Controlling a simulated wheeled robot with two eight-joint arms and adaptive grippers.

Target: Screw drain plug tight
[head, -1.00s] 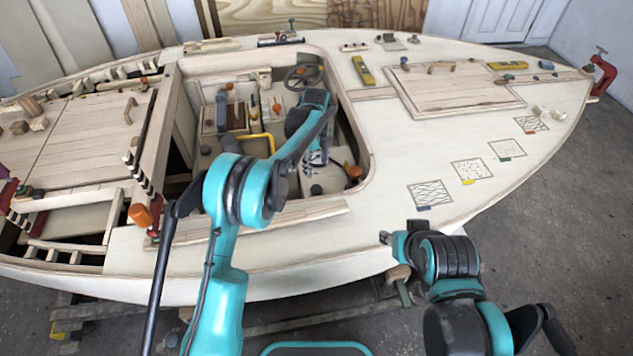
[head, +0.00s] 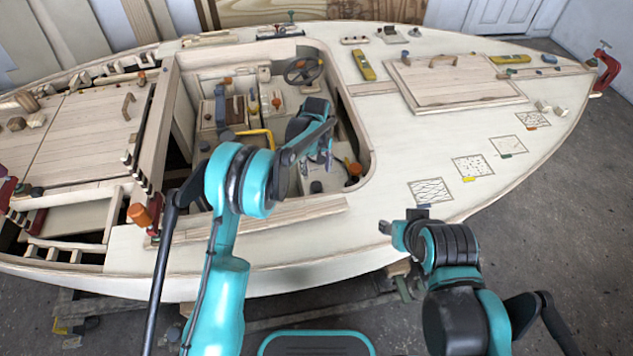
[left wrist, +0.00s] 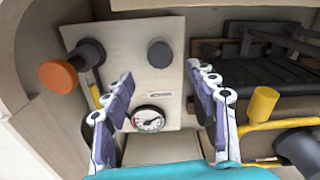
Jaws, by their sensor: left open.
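A short dark round plug (left wrist: 159,54), which looks like the drain plug, stands on a pale panel (left wrist: 125,38) in the left wrist view. A dark cap (head: 316,187) that may be the same plug shows in the cockpit in the head view. My left gripper (left wrist: 158,78) is open and empty, its fingertips spread to either side just short of the plug. In the head view my left gripper (head: 326,160) hangs down inside the cockpit opening. My right gripper (head: 388,228) is beside the near hull edge; its jaws are too small to read.
An orange-knobbed valve (left wrist: 60,75) stands left of the plug. A gauge (left wrist: 149,119) sits between the fingers. A yellow handle (left wrist: 264,104) and pipe lie at right. A steering wheel (head: 303,72) is at the cockpit's far side.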

